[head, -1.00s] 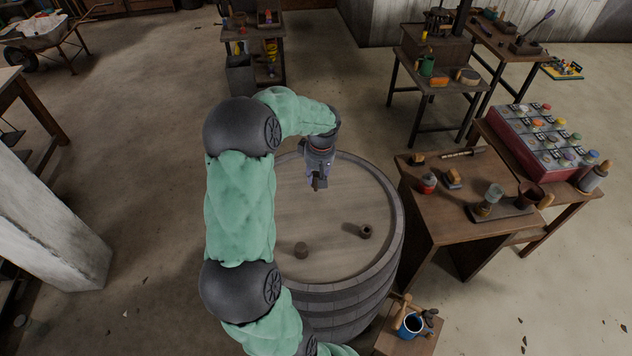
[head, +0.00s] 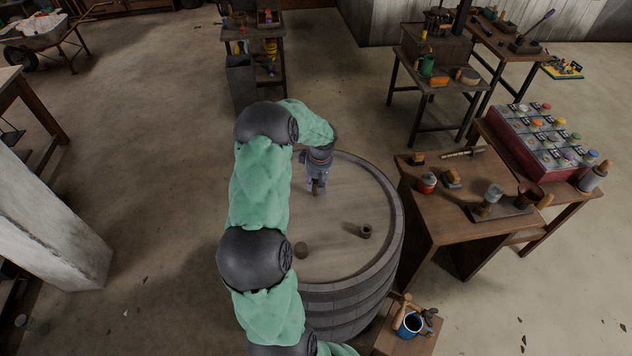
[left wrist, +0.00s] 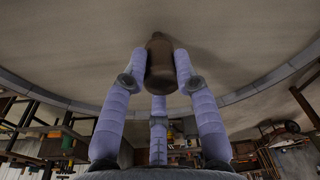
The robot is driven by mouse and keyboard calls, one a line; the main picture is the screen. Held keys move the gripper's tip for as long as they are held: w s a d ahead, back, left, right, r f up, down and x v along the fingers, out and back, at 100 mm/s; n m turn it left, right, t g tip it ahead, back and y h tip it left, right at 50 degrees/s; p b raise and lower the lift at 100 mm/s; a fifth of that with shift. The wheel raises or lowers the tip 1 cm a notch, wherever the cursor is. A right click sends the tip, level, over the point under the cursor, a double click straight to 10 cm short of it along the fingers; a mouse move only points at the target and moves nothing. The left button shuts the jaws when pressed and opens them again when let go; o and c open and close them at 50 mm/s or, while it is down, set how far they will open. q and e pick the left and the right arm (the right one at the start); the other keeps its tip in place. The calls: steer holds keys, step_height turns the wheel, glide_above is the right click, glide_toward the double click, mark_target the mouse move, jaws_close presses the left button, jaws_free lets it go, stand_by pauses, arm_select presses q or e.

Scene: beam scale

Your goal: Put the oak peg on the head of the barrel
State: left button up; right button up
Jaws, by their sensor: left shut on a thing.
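My left gripper (head: 317,184) is over the far part of the barrel head (head: 335,210), pointing down. In the left wrist view its fingers (left wrist: 160,85) are shut around a brown, rounded peg (left wrist: 158,62), which I take as the oak peg. The peg's narrower end points toward the pale barrel head, with a shadow beside it. I cannot tell whether it touches the wood. In the head view the peg is mostly hidden by the gripper. My right gripper is not in view.
A workbench (head: 455,205) with jars is at the right. A small stand with a blue mug (head: 410,323) is in front.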

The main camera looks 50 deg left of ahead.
arm_select(q)
steer(key=o, duration=0.6)
steer(key=shift+f, duration=0.2)
steer(key=shift+c, duration=0.2)
steer(key=o, duration=0.4)
steer(key=shift+r, duration=0.1)
steer(key=shift+r, duration=0.5)
steer(key=r, duration=0.3)
steer(key=d+r, duration=0.1)
steer(key=r, duration=0.7)
steer(key=shift+d+r, duration=0.1)
steer(key=shift+d, duration=0.25)
